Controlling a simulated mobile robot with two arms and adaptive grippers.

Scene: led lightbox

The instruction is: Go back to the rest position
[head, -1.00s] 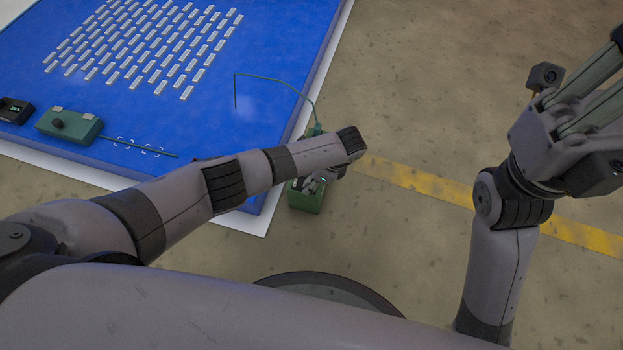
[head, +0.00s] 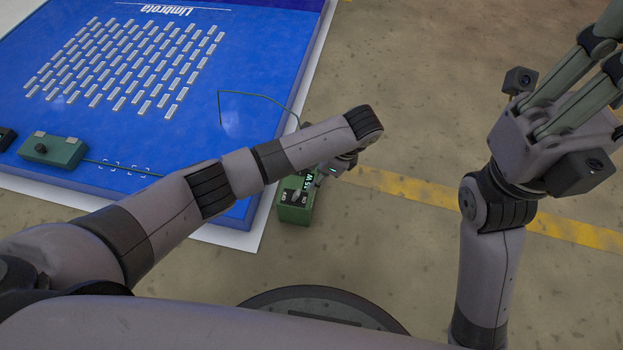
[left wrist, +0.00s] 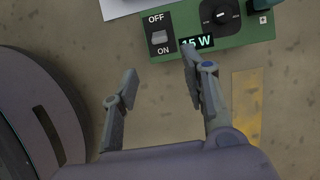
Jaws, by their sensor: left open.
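A green control box (head: 294,208) with a lit display stands on the floor at the front right corner of the blue lightbox panel (head: 160,200). The left wrist view shows the box (left wrist: 245,32) with its OFF/ON switch (left wrist: 160,38), a black knob (left wrist: 220,14) and a display reading 15 W (left wrist: 198,43). In the head view, my left forearm partly hides this gripper (head: 328,172). My right gripper (head: 600,60) is raised at the top right, its fingertips cut off.
The panel holds rows of small white strips (head: 125,65). A second green box (head: 52,151) lies on its near left edge. Bare floor (head: 420,90) with a yellow stripe (head: 410,187) lies to the right.

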